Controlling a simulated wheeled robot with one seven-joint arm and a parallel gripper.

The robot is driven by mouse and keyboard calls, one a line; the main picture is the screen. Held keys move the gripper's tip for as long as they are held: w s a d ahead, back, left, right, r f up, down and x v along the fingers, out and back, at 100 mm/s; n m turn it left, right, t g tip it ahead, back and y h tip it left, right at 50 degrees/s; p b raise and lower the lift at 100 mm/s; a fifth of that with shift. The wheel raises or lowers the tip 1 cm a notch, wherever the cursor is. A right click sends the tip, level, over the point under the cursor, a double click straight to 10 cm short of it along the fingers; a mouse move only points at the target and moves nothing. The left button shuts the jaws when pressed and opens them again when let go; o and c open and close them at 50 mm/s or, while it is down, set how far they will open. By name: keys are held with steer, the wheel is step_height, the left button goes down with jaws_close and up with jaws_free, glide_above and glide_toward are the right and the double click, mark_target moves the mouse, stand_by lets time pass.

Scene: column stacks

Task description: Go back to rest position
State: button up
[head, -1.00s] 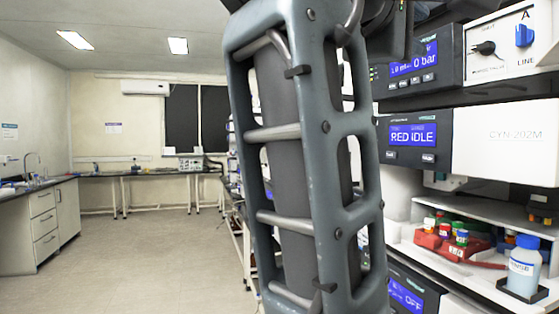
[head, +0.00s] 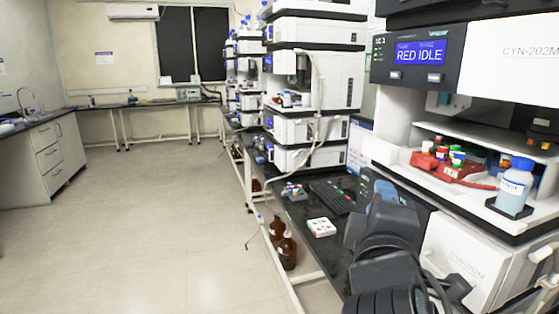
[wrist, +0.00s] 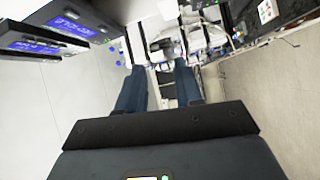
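My gripper (wrist: 160,68) shows in the wrist view as two dark blue fingers set apart, with a clear gap between them. Nothing is held in the gap. Past the fingertips are blurred white instruments and a strip of floor. In the head view my dark grey arm (head: 390,262) is folded low at the bottom right, in front of the bench and the instrument column.
The right column has a RED IDLE display (head: 420,52), a red vial rack (head: 450,166) and a blue-capped bottle (head: 515,187). A white tray (head: 321,227) and a keyboard (head: 333,196) lie on the black bench. Brown bottles (head: 287,250) stand below. The floor (head: 150,220) at left is open.

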steer(key=s+d+f+m+g+y, duration=0.25)
steer(key=s+f+y, duration=0.25)
steer(key=s+f, duration=1.45)
steer(key=s+d+m, duration=0.2)
steer(key=s+m, duration=0.3)
steer(key=s, duration=0.6)
steer(key=s+d+m, duration=0.2)
steer(key=s+m, duration=0.3)
steer(key=s, duration=0.6)
steer(key=shift+s+r, duration=0.15)
steer(key=shift+s, duration=0.25)
steer(key=shift+m, duration=0.25)
